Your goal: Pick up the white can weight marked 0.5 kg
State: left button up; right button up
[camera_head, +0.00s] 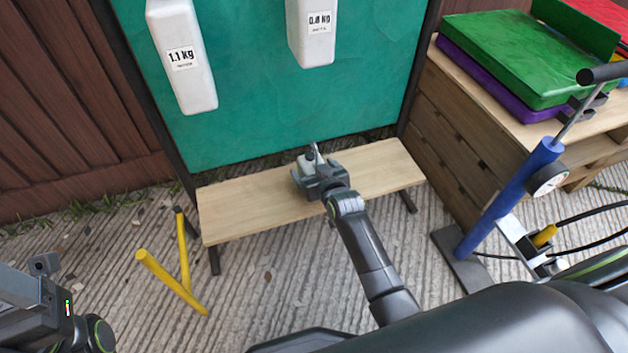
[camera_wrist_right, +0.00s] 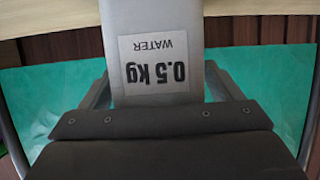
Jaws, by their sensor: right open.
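The white can weight (camera_wrist_right: 158,28) fills the upper middle of the right wrist view. Its label reads "0.5 kg WATER" and appears upside down there. In the head view a small pale part of it (camera_head: 305,166) shows at my right gripper (camera_head: 311,163), over the wooden bench (camera_head: 250,204); the rest is hidden by the gripper. The right gripper's open jaws stand on either side of the can, with teal showing beside it. I cannot tell whether either finger touches it. Part of my left arm and gripper (camera_head: 45,300) shows at the lower left, its jaws unclear.
White weights marked 1.1 kg (camera_head: 183,70) and 0.8 kg (camera_head: 313,40) hang before the teal panel (camera_head: 245,100). A yellow stand (camera_head: 170,282) is left of the bench.

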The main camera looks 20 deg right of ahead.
jog(key=shift+c, duration=0.2)
jog(key=c, duration=1.2)
jog(key=shift+w+r, duration=0.1)
jog(key=shift+c, duration=0.9)
jog(key=shift+r, duration=0.1)
